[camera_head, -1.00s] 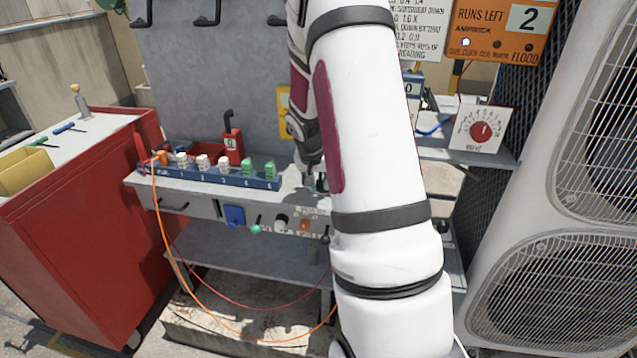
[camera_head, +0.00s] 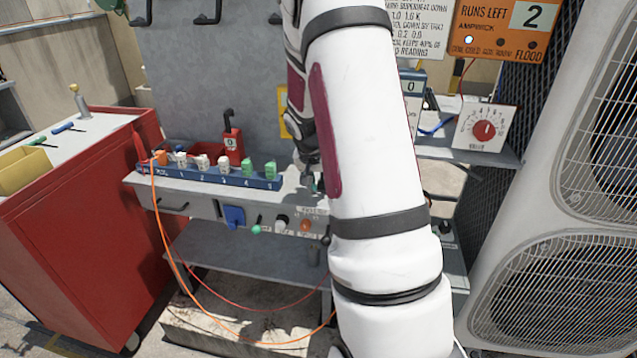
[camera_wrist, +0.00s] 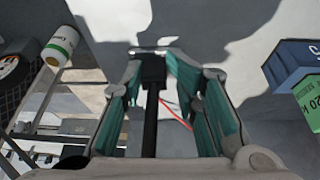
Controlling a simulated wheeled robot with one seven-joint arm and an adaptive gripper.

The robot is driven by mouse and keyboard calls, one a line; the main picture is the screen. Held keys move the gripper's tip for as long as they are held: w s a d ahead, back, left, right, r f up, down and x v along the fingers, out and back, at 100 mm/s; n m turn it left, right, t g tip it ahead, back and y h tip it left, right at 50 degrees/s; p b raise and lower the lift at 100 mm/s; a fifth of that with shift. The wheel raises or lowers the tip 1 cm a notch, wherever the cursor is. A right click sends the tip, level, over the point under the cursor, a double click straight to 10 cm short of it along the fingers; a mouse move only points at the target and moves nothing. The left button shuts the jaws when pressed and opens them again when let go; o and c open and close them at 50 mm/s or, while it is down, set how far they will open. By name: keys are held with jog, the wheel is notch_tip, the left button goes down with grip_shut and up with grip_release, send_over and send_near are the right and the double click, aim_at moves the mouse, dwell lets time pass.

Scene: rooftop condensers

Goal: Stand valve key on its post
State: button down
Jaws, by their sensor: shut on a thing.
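My gripper (camera_wrist: 152,54) is shut on a dark, narrow piece, which I take to be the valve key (camera_wrist: 150,118). A black block and a straight black shaft show between the teal fingers in the wrist view. In the head view my gripper (camera_head: 314,184) is small and partly behind my arm, over the right front of the grey bench. The key cannot be made out there. A short upright post (camera_head: 78,100) with a yellowish top stands on the red cabinet; I cannot tell whether it is the key's post.
The grey bench (camera_head: 196,194) bears a blue rack (camera_head: 209,176) of coloured caps. Blue and green T-handles lie on the red cabinet (camera_head: 70,235) near a yellow bin (camera_head: 24,172). An orange hose loops below the bench. Condenser units (camera_head: 545,190) stand at right.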

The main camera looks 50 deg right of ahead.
jog(key=c, duration=1.1)
grip_release()
jog(key=shift+s+d+f+g, duration=0.15)
jog(key=shift+s+f, duration=0.2)
jog(key=shift+f, duration=0.15)
jog(key=shift+s+d+f+g, duration=0.15)
jog(key=shift+s+f, duration=0.2)
jog(key=shift+f, duration=0.1)
jog(key=shift+a, duration=0.1)
jog(key=shift+w+a, duration=0.15)
jog(key=shift+r, duration=0.15)
jog(key=shift+a+r, duration=0.1)
jog(key=shift+r, duration=0.2)
jog(key=shift+d+v, duration=0.1)
jog(key=shift+v, duration=2.75)
jog(key=shift+d+v, duration=0.15)
jog(key=shift+v, duration=2.7)
jog(key=shift+r, duration=0.15)
